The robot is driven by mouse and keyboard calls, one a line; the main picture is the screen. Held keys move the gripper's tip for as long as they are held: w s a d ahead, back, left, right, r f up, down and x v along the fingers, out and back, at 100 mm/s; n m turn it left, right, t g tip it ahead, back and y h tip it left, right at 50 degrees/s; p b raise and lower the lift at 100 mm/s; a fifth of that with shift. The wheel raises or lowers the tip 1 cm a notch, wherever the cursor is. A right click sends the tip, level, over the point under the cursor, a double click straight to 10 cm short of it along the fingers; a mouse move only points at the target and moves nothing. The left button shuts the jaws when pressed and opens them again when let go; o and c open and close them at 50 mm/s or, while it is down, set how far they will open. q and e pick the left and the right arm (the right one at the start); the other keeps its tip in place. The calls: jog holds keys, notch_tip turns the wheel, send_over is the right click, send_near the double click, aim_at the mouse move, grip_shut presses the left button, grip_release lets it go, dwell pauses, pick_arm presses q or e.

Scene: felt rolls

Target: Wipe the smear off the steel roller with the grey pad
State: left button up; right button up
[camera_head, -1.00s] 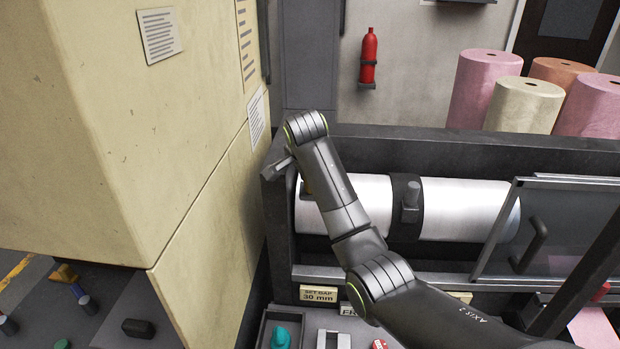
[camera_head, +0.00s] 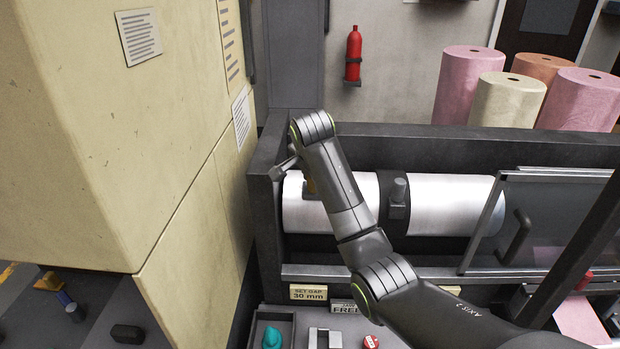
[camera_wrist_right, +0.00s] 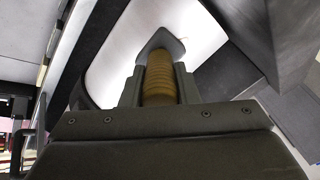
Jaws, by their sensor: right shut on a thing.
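The steel roller (camera_head: 450,205) lies across the dark machine frame, bright and silvery, with a dark band around its middle. In the right wrist view the roller (camera_wrist_right: 112,58) fills the space beyond the jaws. My right gripper (camera_wrist_right: 159,82) is shut on the ribbed yellow-brown handle (camera_wrist_right: 160,76) of the grey pad (camera_wrist_right: 161,42). The pad lies over the roller's surface; whether it touches is hard to tell. A faint thin orange-brown mark, perhaps the smear (camera_wrist_right: 211,40), shows right of the pad. In the head view my arm hides most of the gripper and the pad. My left gripper is out of view.
A dark block (camera_head: 398,190) sits at the roller's middle band. A clear guard with a handle (camera_head: 517,237) covers the right end. A beige cabinet (camera_head: 180,150) stands close at left. A tray with a teal object (camera_head: 271,338) is in front; felt rolls (camera_head: 505,98) stand behind.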

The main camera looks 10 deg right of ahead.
jog(key=shift+d, duration=0.1)
jog(key=shift+s+d, duration=0.25)
jog(key=shift+d, duration=0.65)
jog(key=shift+s+d, duration=0.25)
jog(key=shift+d, duration=0.65)
jog(key=d, duration=0.2)
jog(key=s+d, duration=0.1)
jog(key=shift+d+f, duration=0.1)
jog(key=shift+d, duration=0.25)
jog(key=shift+a, duration=0.15)
jog(key=shift+w+a, duration=0.25)
jog(key=shift+a, duration=0.65)
jog(key=shift+w+a, duration=0.25)
jog(key=shift+a, duration=0.65)
jog(key=shift+w+a, duration=0.3)
jog(key=shift+a, duration=0.6)
jog(key=shift+w+a, duration=0.25)
jog(key=shift+a, duration=0.65)
